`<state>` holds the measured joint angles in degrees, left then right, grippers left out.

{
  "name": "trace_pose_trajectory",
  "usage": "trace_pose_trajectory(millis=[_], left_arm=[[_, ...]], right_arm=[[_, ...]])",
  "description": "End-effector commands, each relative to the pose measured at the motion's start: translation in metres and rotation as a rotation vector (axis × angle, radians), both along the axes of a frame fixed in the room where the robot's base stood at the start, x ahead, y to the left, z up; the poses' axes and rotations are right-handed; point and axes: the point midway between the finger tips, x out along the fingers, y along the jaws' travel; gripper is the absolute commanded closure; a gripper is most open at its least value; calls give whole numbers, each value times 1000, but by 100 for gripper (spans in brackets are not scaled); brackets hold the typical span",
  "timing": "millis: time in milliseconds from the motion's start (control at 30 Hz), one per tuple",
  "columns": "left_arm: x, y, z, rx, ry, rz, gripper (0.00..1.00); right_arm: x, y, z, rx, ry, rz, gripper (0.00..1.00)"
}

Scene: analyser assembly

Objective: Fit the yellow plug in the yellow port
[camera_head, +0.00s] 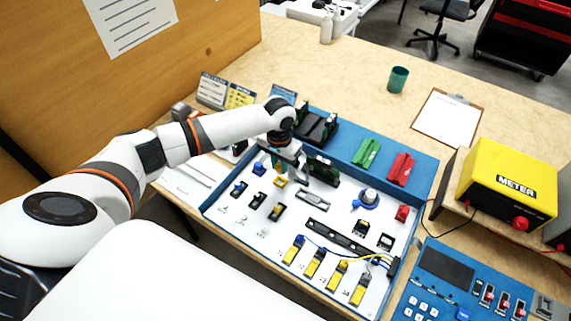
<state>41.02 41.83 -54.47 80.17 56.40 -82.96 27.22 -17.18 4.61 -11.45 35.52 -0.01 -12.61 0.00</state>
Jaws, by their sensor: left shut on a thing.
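My left gripper (279,160) reaches down over the left part of the blue-framed panel (318,213) and is shut. A small yellow piece, which looks like the yellow plug (281,182), shows right under its fingertips. The fingers and wrist hide part of it, and I cannot tell whether it touches the panel. Small black holders with blue or yellow parts stand in a slanted row just below; the lowest (277,211) has a yellowish part and may be the yellow port. My right gripper is not in view.
Several yellow-and-black blocks (315,263) with thin cables line the panel's front. A green block (367,153) and a red block (400,168) lie along the back. A yellow meter (508,184) stands right. A clipboard (447,119) and green cup (398,79) stand behind.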

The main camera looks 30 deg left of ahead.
Motion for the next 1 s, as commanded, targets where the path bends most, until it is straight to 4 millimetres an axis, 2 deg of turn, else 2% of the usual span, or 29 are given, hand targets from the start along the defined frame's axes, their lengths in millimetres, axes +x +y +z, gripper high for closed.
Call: trace_pose_trajectory(millis=[467,1000], left_arm=[[0,0,0,0,-1,0,100],[0,-1,1,-1,-1,-1,100]], right_arm=[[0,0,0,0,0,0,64],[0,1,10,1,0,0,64]])
